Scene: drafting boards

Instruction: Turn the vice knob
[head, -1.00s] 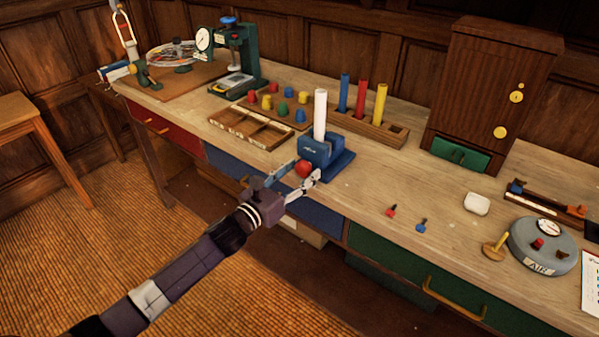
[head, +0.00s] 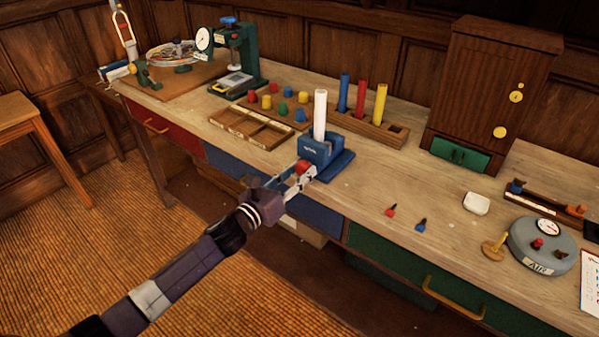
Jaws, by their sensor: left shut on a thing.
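The blue vice (head: 318,149) stands near the front edge of the workbench, with a white cylinder (head: 320,112) upright in it. Its red knob (head: 303,166) faces the front, toward my arm. My left gripper (head: 306,173) reaches in from the lower left and is shut on the red knob, with a finger on each side of it. The fingers hide part of the knob. My right gripper is not in view.
A wooden tray (head: 232,124) and several coloured pegs lie left of the vice. A rack (head: 392,135) with blue, red and yellow cylinders stands behind it. Small red and blue pieces (head: 421,225) lie to the right. The bench between is clear.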

